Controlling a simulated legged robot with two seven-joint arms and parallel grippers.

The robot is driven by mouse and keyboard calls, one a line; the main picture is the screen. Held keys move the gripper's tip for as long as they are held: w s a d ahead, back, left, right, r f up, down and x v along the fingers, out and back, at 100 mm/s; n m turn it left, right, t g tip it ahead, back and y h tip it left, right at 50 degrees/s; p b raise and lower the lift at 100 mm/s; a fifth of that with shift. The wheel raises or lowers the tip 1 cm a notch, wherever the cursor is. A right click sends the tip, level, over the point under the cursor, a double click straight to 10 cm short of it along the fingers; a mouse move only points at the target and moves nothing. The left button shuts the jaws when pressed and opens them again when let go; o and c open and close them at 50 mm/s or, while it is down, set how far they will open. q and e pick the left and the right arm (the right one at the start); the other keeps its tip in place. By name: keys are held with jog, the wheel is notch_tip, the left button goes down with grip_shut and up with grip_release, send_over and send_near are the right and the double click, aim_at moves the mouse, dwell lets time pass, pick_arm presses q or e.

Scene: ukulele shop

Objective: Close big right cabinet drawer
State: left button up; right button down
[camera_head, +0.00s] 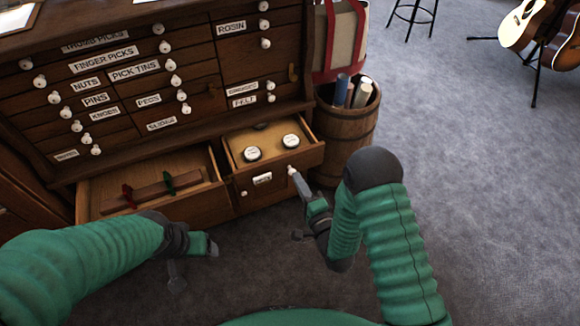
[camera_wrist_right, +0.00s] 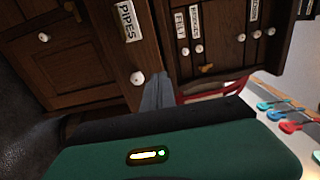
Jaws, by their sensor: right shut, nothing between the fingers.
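The big right drawer (camera_head: 312,159) of the wooden cabinet's bottom row is pulled out. Round light-topped tins stand inside it. Its front bears a label and white knobs; in the right wrist view the label reads PIPES (camera_wrist_right: 127,20) and a white knob (camera_wrist_right: 137,78) shows beside it. My right gripper (camera_head: 293,173) is shut and empty, with its tip at the right part of the drawer front. Its fingers (camera_wrist_right: 155,95) also show close to the knob in the wrist view; contact is unclear. My left gripper (camera_head: 208,246) is in front of the left drawer, its jaws not clear.
The big left drawer (camera_head: 88,203) is also pulled out, holding a wooden piece with red and green parts. A wooden barrel (camera_head: 345,135) with rolls stands just right of the right drawer. Guitars (camera_head: 525,25) stand at the far right. Grey carpet to the right is clear.

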aim_at(286, 158)
pick_arm(q)
jog(key=shift+s+b+x, duration=0.2)
jog(key=shift+b+x, duration=0.55)
jog(key=shift+x, duration=0.2)
pick_arm(e)
jog(key=x, duration=0.6)
jog(key=shift+w+a, duration=0.1)
jog(key=shift+w, duration=0.05)
